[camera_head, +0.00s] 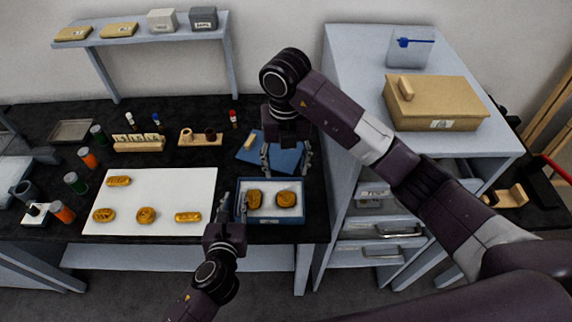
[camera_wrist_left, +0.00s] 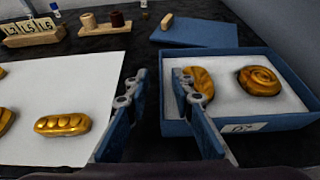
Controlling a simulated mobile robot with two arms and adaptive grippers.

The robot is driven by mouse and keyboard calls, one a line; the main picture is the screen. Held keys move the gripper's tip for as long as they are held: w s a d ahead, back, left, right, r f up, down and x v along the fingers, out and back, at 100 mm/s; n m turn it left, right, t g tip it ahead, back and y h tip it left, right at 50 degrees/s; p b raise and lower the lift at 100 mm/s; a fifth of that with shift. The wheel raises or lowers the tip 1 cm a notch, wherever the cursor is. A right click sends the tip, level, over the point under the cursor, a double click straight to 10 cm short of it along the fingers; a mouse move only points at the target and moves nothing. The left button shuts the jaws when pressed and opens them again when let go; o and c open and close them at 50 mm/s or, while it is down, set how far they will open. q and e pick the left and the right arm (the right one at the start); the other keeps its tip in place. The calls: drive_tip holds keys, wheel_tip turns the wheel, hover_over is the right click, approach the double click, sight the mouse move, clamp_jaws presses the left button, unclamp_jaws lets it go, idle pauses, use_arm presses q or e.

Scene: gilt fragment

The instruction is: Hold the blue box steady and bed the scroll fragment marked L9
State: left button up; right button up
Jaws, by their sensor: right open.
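The blue box (camera_head: 241,212) stands at the front edge of the black table, with two golden fragments, a left one (camera_head: 254,199) and a spiral one (camera_head: 286,198), on its white padding. My left gripper (camera_head: 231,197) is at the box's left wall. In the left wrist view its fingers (camera_wrist_left: 160,80) are apart, one outside the wall and one on the box side. My right gripper (camera_head: 287,165) is open and empty, pointing down above the box's far side. Several golden fragments, one at front right (camera_head: 188,217), lie on the white mat (camera_head: 165,192). I cannot read an L9 mark.
A blue lid (camera_head: 247,154) with a wooden handle lies behind the box. A wooden block with tags (camera_head: 138,146), a spool stand (camera_head: 200,138) and small bottles stand behind the mat. A grey drawer cabinet (camera_head: 345,150) stands close on the right, carrying a tan box (camera_head: 440,105).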

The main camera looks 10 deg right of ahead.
use_arm(q)
drive_tip(key=v, duration=1.2)
drive_tip(key=shift+a, duration=0.1)
